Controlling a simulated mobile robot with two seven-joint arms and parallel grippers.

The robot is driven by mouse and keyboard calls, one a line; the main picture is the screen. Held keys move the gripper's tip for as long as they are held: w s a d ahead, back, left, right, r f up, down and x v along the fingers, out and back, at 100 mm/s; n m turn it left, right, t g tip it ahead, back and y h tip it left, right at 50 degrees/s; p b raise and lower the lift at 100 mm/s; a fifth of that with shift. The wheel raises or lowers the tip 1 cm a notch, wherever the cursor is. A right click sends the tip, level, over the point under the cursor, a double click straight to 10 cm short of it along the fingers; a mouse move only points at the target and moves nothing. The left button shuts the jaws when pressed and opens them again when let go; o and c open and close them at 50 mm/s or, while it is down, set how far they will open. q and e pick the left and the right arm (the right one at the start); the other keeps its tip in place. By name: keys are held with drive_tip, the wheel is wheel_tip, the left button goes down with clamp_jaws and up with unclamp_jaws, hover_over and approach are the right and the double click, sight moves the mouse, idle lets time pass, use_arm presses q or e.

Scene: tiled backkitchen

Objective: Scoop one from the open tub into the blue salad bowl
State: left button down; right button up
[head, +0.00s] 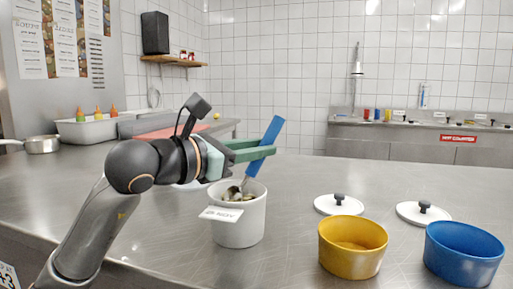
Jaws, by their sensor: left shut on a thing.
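The open white tub (238,224) stands on the steel counter in front of me, with pale and dark pieces inside and a small label on its front. My left gripper (262,151) is above the tub, shut on the blue handle of a scoop (271,131). The scoop is tilted, and its lower end goes down into the tub's mouth, where it is partly hidden. The blue salad bowl (464,252) stands at the right edge of the view and its visible inside looks empty. My right gripper is not in view.
A yellow bowl (352,246) stands between the tub and the blue bowl. Two white lids with dark knobs, one left (339,205) and one right (423,213), lie behind the bowls. A saucepan (42,144) and a bottle tray (95,131) are at the far left.

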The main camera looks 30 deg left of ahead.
sight(257, 164)
use_arm(q)
drive_tip(key=shift+f+b, duration=1.5)
drive_tip(key=shift+b, duration=0.05)
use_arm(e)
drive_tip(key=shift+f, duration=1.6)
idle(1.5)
